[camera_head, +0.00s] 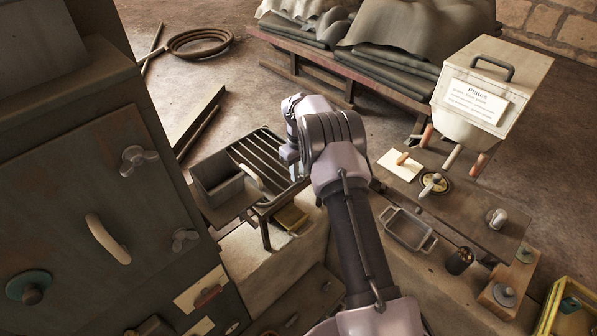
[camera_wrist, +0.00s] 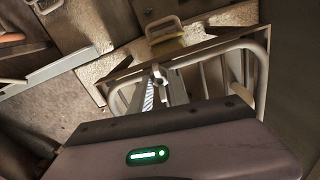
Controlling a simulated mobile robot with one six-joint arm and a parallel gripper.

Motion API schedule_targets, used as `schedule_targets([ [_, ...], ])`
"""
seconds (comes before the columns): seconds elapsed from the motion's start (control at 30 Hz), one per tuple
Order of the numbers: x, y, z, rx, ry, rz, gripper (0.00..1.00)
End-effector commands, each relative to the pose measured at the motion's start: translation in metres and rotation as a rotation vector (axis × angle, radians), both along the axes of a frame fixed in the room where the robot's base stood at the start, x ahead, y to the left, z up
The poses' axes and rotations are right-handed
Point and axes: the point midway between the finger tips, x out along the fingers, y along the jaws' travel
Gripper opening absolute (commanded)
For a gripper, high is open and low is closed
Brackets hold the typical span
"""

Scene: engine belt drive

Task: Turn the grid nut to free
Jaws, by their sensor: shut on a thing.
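The slatted metal grid (camera_head: 258,152) lies in a frame left of my arm in the head view. In the wrist view its pale tube frame (camera_wrist: 262,75) curves around the right side. A small pale nut (camera_wrist: 159,72) with a threaded rod (camera_wrist: 148,97) shows at my fingers. My gripper (camera_wrist: 157,82) is shut on the nut at the grid's edge. In the head view my gripper (camera_head: 289,158) points down over the grid's right side, and the nut is hidden there.
A dark open box (camera_head: 218,184) stands left of the grid. A yellowish block (camera_head: 291,219) lies below it. A dark cabinet (camera_head: 110,190) fills the left. A bench (camera_head: 465,215) with small parts and a labelled plates bin (camera_head: 475,102) stand right of my arm.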

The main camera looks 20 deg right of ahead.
Motion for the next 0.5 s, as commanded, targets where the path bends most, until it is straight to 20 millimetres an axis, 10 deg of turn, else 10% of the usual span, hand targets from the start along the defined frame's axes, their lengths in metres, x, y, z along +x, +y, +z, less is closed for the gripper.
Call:
schedule_targets([
  [0.5, 0.0015, -0.0002, 0.0017, -0.002, -0.005, 0.126, 0.0],
])
